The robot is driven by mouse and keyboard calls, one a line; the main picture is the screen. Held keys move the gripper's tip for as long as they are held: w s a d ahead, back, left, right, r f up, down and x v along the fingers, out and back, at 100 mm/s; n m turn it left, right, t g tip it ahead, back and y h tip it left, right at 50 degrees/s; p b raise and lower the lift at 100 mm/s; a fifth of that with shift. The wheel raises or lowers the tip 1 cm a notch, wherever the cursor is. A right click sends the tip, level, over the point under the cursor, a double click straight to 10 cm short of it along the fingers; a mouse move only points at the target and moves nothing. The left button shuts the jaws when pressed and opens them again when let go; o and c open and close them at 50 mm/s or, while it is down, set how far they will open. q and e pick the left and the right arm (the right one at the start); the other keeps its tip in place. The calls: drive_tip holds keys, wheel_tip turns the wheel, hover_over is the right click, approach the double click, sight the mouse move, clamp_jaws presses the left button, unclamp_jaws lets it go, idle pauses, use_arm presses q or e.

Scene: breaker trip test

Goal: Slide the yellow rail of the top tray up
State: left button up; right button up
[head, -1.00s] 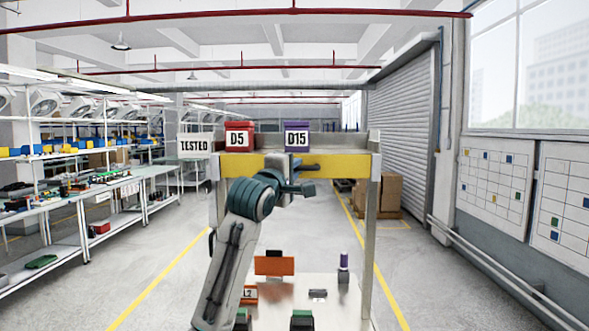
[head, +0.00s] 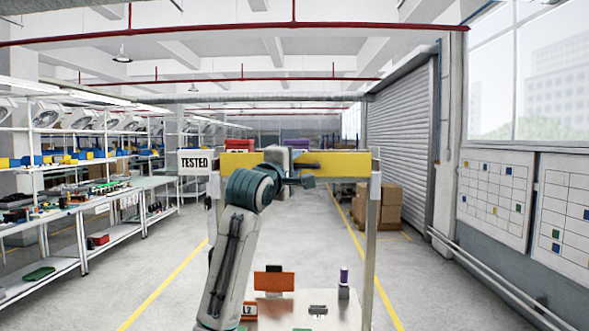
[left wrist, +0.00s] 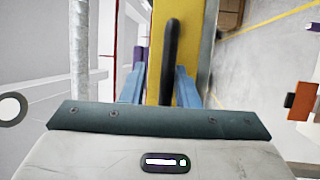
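The yellow rail (head: 345,162) runs level across the front of the top tray, with a dark bar handle on it. The red bin (head: 240,146) and purple bin (head: 297,143) stand behind it, their labels mostly covered by the rail and my arm. My left gripper (head: 305,176) is at the handle. In the left wrist view, the yellow rail (left wrist: 159,80) runs upright in the picture and the dark handle (left wrist: 171,55) lies between my two spread blue fingers. The handle is close to the right finger, with a gap to the left one. My right gripper is not in view.
The frame's metal post (head: 370,240) stands on the right. Below, a lower surface holds an orange part (head: 274,281) and a dark purple-topped item (head: 344,282). A TESTED sign (head: 195,162) is at the left. Cardboard boxes (head: 385,208) stand behind; the floor around is open.

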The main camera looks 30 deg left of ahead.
use_arm(q)
drive_tip(key=shift+o, duration=0.2)
drive_tip(key=shift+s+f, duration=0.1)
drive_tip(key=b+v, duration=0.5)
drive_tip(key=v, duration=0.5)
drive_tip(key=shift+s+b, duration=0.3)
drive_tip(key=shift+s, duration=0.05)
idle(0.4)
